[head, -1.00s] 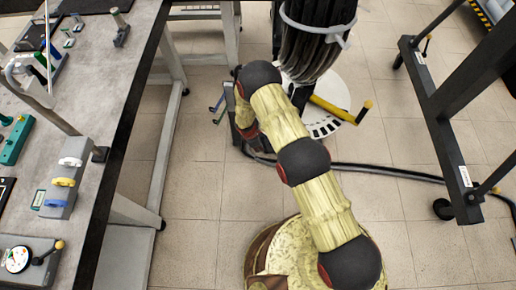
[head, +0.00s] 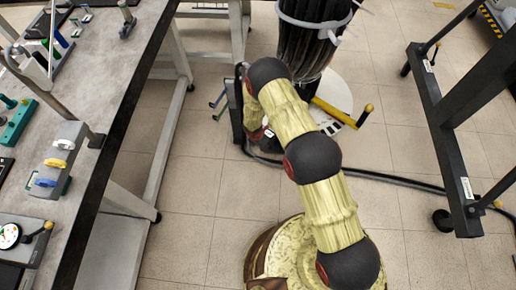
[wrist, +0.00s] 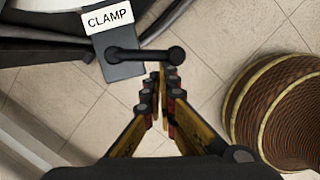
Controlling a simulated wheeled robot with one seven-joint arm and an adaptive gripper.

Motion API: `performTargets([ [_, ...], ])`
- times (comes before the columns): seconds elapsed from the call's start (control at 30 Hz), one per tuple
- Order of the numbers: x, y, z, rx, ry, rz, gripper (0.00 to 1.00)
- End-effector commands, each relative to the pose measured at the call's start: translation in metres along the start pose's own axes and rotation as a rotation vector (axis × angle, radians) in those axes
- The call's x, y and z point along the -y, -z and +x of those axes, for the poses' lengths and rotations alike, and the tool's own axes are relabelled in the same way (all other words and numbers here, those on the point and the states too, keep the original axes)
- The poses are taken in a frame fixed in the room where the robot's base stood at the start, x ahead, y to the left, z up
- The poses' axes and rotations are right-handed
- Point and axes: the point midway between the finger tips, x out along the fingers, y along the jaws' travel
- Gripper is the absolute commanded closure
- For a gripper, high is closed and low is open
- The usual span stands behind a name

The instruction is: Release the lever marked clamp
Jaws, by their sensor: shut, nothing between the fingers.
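In the wrist view a dark box bears a white label reading CLAMP (wrist: 108,17). A black lever (wrist: 140,54) extends rightward from its face and ends in a round knob. My gripper (wrist: 163,76) is shut and empty, its fingertips just below the knob end in the picture. I cannot tell whether they touch the lever. In the head view my arm reaches toward a dark post (head: 237,110) beside the coil stand, and the fingertips are hidden there. The CLAMP label cannot be made out in that view.
A black bundle of strands (head: 307,38) hangs above a round white base (head: 335,90), with a yellow-handled bar (head: 338,113) beside it. A workbench (head: 92,75) stands left and a black frame (head: 440,130) right. A black cable (head: 385,177) crosses the tiled floor.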

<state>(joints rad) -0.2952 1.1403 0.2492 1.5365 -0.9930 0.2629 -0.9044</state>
Motion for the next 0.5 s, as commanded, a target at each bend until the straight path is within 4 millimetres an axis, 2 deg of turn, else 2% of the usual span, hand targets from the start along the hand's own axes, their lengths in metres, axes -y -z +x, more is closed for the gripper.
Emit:
performTargets([
  [0.5, 0.011, -0.034, 0.009, 0.000, -0.110, -0.464, 1.00],
])
